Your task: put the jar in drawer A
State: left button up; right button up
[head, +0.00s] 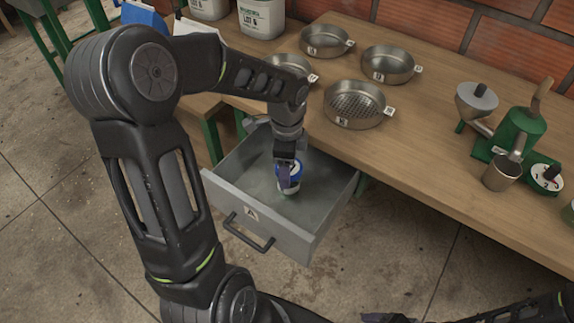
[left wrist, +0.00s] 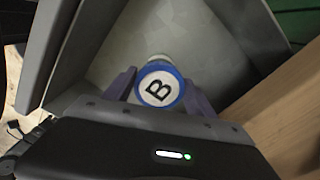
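The jar (head: 289,187) is small and pale with a blue lid. My left gripper (head: 288,176) reaches down into the drawer. Its two fingers (left wrist: 160,92) lie against opposite sides of the jar, so it looks shut on it. The jar is inside the drawer walls; whether its base touches the floor is unclear. My right gripper (head: 388,318) is only partly visible at the bottom edge.
The wooden table (head: 430,150) carries several metal sieves, including a perforated one (head: 357,103), and a green pulper (head: 515,135) with a metal cup (head: 502,173). White containers (head: 262,18) stand at the back. The drawer floor around the jar looks clear.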

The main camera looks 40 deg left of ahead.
pick_arm(q)
jog(key=o, duration=0.3)
jog(key=shift+r, duration=0.4)
notch_tip(320, 180, up, 12)
jog(key=shift+f+p, duration=0.2)
jog(key=shift+p, duration=0.6)
